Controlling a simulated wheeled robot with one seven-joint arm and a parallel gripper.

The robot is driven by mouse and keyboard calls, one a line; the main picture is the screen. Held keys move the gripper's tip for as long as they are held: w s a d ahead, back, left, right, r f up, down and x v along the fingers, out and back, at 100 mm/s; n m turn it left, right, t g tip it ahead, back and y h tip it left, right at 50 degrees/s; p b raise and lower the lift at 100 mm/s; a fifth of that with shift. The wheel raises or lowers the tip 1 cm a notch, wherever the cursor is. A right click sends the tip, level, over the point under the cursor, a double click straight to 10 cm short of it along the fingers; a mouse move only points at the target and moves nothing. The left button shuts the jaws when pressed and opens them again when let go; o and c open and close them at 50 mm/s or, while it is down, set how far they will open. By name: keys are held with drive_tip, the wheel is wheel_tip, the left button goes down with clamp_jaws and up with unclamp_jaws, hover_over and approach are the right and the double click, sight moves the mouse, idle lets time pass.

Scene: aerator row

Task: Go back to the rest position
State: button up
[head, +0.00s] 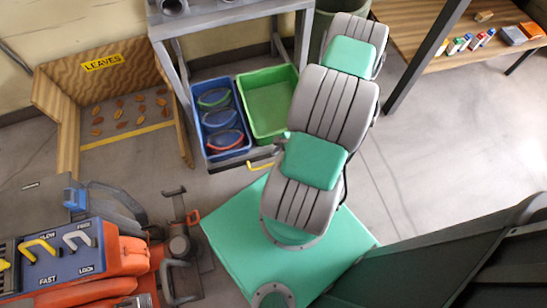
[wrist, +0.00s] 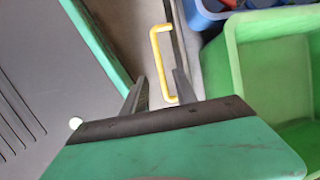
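My arm, grey with green bands, reaches up the middle of the head view. My gripper (head: 260,157) points left from it, low in front of the bins and close to a yellow handle (head: 262,166), partly hidden by my arm. In the wrist view my gripper (wrist: 160,76) has its two dark fingers apart. The yellow handle (wrist: 155,48) shows between and beyond the fingertips, with nothing seen gripped. I cannot tell whether a finger touches it.
A blue bin (head: 197,93) and a green bin (head: 268,107) stand beside my arm under a grey frame (head: 184,68). A wooden leaf box (head: 47,100) is at upper left. A red machine (head: 133,252) with levers is at lower left. A wooden table (head: 420,25) is at upper right. Floor at right is clear.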

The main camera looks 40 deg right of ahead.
drive_tip(key=shift+s+d+r, duration=0.1)
drive_tip(key=shift+s+r, duration=0.1)
drive_tip(key=shift+r, duration=0.3)
